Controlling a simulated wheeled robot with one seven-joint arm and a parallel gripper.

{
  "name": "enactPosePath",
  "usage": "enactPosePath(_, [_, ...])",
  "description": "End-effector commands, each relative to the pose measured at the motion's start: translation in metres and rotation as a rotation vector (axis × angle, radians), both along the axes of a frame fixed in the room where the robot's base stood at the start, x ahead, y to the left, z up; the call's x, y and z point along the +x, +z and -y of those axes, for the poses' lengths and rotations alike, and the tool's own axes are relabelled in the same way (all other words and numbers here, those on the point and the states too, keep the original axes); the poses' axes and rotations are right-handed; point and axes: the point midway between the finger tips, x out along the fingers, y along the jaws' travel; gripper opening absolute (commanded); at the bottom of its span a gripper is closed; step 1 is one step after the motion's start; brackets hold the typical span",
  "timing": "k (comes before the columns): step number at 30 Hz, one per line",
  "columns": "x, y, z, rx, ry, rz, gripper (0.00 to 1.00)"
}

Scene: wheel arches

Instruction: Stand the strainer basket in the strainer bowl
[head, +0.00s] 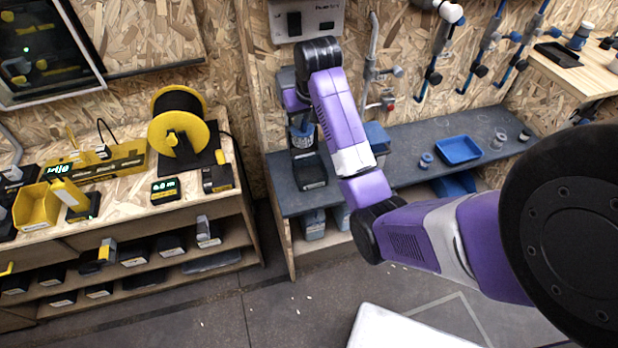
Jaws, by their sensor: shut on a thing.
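My gripper (303,150) points down at the left end of the dark bench. It is shut, and what is between its fingers is small and mostly hidden; I take it to be the strainer basket. A dark block (309,175) is right below the gripper; I cannot tell whether the held thing touches it. I cannot make out the strainer bowl with certainty. A small blue-grey round piece (427,161) stands on the bench left of a blue tray, and a small grey round piece (498,140) stands right of the tray.
The blue tray (459,150) lies on the dark bench (400,177). A grey box is mounted on the wall above the gripper. Pipes and blue-handled clamps hang along the wall. A wooden bench (225,196) with a yellow spool (180,121) stands at left.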

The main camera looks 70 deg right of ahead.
Motion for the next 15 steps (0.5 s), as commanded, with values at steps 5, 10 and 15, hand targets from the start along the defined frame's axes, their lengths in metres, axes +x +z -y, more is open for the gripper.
enactPosePath(5, [-0.01,0.012,0.022,0.001,-0.068,-0.002,0.0])
enactPosePath(10, [-0.013,-0.016,0.022,0.005,-0.073,-0.006,0.0])
enactPosePath(15, [-0.013,-0.057,0.022,0.005,-0.072,-0.007,0.0])
